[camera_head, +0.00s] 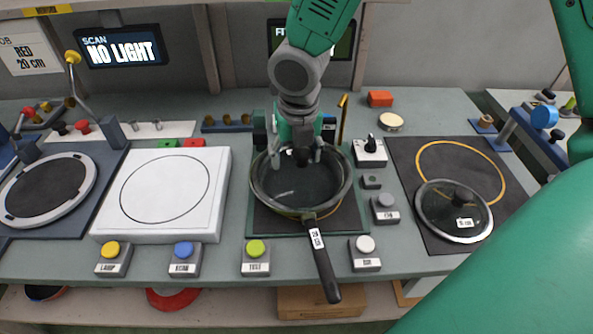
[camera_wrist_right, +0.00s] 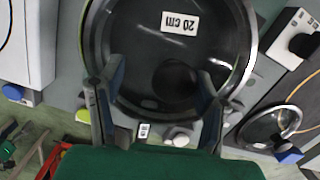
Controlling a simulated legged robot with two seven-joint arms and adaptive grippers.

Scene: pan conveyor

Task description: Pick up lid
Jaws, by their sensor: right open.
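The pan (camera_head: 325,262) sits on a dark mat at the centre, its handle pointing toward the near edge with a 20 cm label. A clear glass lid with a metal rim (camera_wrist_right: 243,30) appears to lie on the pan; the right wrist view shows its white 20 cm label and dark knob (camera_wrist_right: 175,80). My right gripper (camera_head: 302,158) points down over the pan, open, with its fingers (camera_wrist_right: 160,85) on either side of the knob; contact cannot be told. My left gripper is not in view.
A white square plate (camera_head: 165,228) and a dark ring fixture (camera_head: 50,190) are at the left. Several push buttons line the near edge. A black-knob box (camera_head: 369,153), an orange block (camera_head: 380,99) and an upright yellow-tipped rod (camera_head: 343,115) stand near the pan.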

